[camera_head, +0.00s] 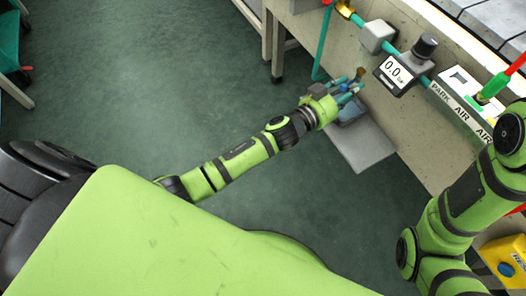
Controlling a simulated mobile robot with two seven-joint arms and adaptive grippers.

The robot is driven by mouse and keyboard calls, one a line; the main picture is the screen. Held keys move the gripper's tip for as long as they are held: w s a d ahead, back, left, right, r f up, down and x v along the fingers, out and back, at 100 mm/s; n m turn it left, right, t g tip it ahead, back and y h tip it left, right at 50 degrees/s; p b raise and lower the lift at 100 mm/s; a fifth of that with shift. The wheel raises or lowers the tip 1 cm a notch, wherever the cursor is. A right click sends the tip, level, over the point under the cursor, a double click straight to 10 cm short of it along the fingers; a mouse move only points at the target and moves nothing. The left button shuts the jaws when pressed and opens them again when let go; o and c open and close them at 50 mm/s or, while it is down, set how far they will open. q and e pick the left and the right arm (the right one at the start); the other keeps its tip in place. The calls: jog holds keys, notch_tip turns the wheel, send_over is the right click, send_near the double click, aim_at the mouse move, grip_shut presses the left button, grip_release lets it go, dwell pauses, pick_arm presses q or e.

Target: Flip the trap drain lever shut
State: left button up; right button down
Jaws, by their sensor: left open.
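My left arm reaches from the lower left towards the front of the bench, and my left gripper (345,92) is open there. Its fingers are beside a small brown-and-yellow piece (360,73), which may be the trap drain lever. The fingers hide part of this spot, and I cannot tell whether they touch the piece or how it is turned. Above and to the right, a teal air line runs through a grey block (377,37) and a gauge (393,72) reading 0.0. My right arm stands at the right edge, and its gripper is out of the picture.
A black knob (425,46) sits beside the gauge. A strip marked PARK and AIR (462,113) carries a red-and-green upright piece (497,84). A grey plate (362,148) lies below my left gripper. A yellow box with a blue button (506,262) is at lower right. Green floor (170,75) is clear at left.

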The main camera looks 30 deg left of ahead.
pick_arm(q)
jog(key=s+d+n+t+y+b, duration=0.2)
jog(key=s+n+y+b, duration=0.3)
jog(key=s+y, duration=0.3)
jog(key=s+a+f+n+g+y, duration=0.2)
jog(key=s+a+f+g, duration=0.7)
jog(key=a+f, duration=0.6)
jog(key=shift+s+a+n+p, duration=0.3)
jog(key=shift+s+a, duration=0.4)
jog(key=shift+s, duration=0.4)
jog(key=shift+w+f, duration=0.1)
